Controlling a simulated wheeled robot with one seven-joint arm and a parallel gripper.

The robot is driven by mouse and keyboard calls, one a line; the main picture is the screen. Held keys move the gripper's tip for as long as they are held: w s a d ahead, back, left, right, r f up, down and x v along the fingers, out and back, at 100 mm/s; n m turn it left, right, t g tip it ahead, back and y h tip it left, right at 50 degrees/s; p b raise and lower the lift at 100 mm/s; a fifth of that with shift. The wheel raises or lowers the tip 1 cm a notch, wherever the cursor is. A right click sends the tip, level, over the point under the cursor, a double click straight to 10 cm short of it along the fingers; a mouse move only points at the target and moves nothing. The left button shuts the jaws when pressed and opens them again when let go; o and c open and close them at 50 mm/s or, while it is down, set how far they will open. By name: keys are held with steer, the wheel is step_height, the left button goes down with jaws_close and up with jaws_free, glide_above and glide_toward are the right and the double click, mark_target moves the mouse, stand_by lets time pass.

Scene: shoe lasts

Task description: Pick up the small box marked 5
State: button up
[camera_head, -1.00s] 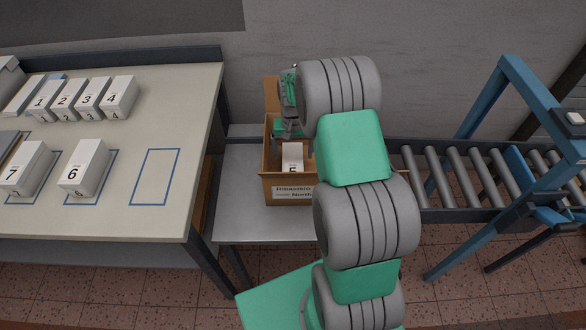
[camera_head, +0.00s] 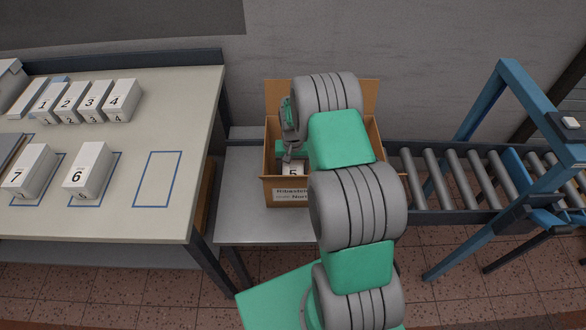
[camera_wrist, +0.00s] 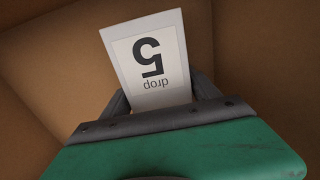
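The small box marked 5 (camera_head: 292,171) is white and stands inside the open cardboard carton (camera_head: 292,192). In the wrist view the box (camera_wrist: 150,60) shows its face with a 5 and the word "drop", upside down. My gripper (camera_head: 290,152) is down in the carton, at the box. In the wrist view its two dark fingers (camera_wrist: 157,85) are spread, one on each side of the box's near part. The box lies between them; whether they touch it is not clear. The fingertips are partly hidden behind the box and the gripper's green body.
The carton walls stand close around my gripper. The carton is on a grey table (camera_head: 245,215), with a roller conveyor (camera_head: 450,180) to the right. On the left table (camera_head: 120,220) stand boxes 6 (camera_head: 88,170), 7 (camera_head: 32,170) and several others, beside an empty blue outline (camera_head: 157,180).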

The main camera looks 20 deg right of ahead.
steer(key=c, duration=1.2)
